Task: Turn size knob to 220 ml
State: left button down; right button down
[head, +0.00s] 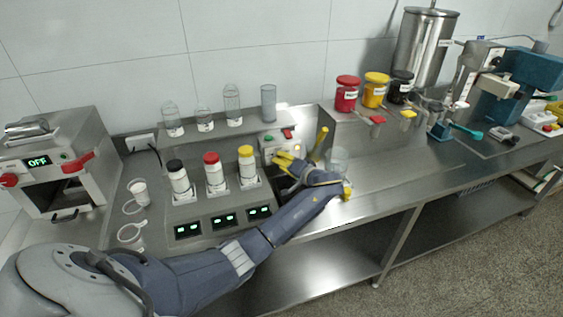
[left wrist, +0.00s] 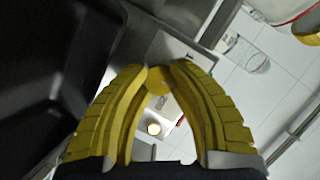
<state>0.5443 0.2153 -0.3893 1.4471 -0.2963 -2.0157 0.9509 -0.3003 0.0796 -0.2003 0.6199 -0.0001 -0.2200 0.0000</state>
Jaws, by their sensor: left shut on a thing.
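A small pale machine panel (head: 268,147) with a green button (head: 268,140) and a red part (head: 287,134) stands against the wall at the middle of the counter. My left gripper (head: 285,158) reaches it from the front right. In the left wrist view its yellow fingers (left wrist: 160,70) close around a small rounded yellowish thing (left wrist: 157,84), which appears to be the size knob. The fingers hide most of it, and I cannot read its setting. My right gripper is not in view.
White bottles with black (head: 178,176), red (head: 213,170) and yellow (head: 247,165) caps stand left of the gripper. Glassware (head: 268,102) lines the shelf behind.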

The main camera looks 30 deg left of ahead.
pick_arm(q)
jog(key=shift+f+m+y, duration=0.1)
jog(key=shift+m+y, duration=0.2)
jog(key=shift+m, duration=0.2)
jog(key=shift+s, duration=0.1)
jog(key=c, duration=1.4)
grip_release()
jog(key=shift+a, duration=0.1)
jog(key=o, duration=0.4)
